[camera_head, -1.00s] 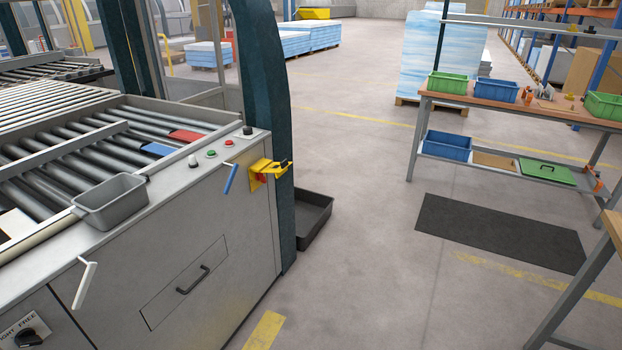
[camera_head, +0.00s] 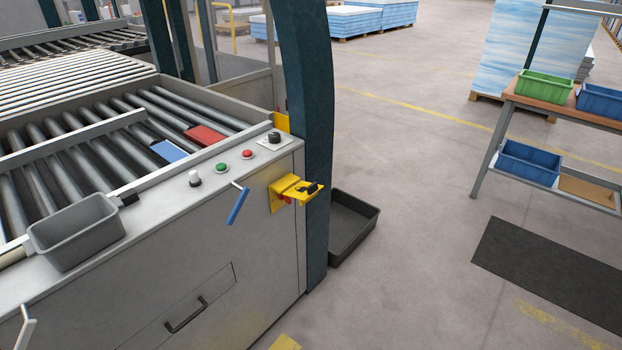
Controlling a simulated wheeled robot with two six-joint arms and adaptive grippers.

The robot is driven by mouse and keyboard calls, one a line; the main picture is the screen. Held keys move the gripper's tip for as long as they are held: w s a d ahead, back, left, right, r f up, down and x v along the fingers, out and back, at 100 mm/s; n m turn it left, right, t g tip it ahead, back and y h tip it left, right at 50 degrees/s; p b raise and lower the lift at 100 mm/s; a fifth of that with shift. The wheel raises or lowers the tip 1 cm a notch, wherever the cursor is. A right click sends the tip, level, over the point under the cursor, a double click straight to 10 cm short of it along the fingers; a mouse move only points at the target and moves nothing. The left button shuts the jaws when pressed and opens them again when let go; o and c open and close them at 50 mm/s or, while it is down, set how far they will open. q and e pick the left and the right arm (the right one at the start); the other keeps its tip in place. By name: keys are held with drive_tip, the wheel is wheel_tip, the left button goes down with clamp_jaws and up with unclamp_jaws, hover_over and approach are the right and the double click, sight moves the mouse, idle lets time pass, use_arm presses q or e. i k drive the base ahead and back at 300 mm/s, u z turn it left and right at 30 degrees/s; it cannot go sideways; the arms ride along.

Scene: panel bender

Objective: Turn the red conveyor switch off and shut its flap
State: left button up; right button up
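The red conveyor switch (camera_head: 285,200) is on the right end of the machine's front panel, mostly hidden by its yellow flap. The yellow flap (camera_head: 305,188) stands out from the yellow backplate (camera_head: 276,200), raised above the switch, so it is open. A black part sits at the flap's outer end. I cannot tell which way the switch is turned. Neither of my grippers shows in the head view.
A blue lever (camera_head: 238,205) hangs left of the switch. Knobs and buttons (camera_head: 221,167) line the top edge above it. A grey bin (camera_head: 77,232) sits on the ledge. A dark post (camera_head: 306,120) and black floor tray (camera_head: 352,225) stand right.

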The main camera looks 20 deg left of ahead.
sight(286, 200)
drive_tip(key=i, duration=3.7)
drive_tip(key=u, duration=2.6)
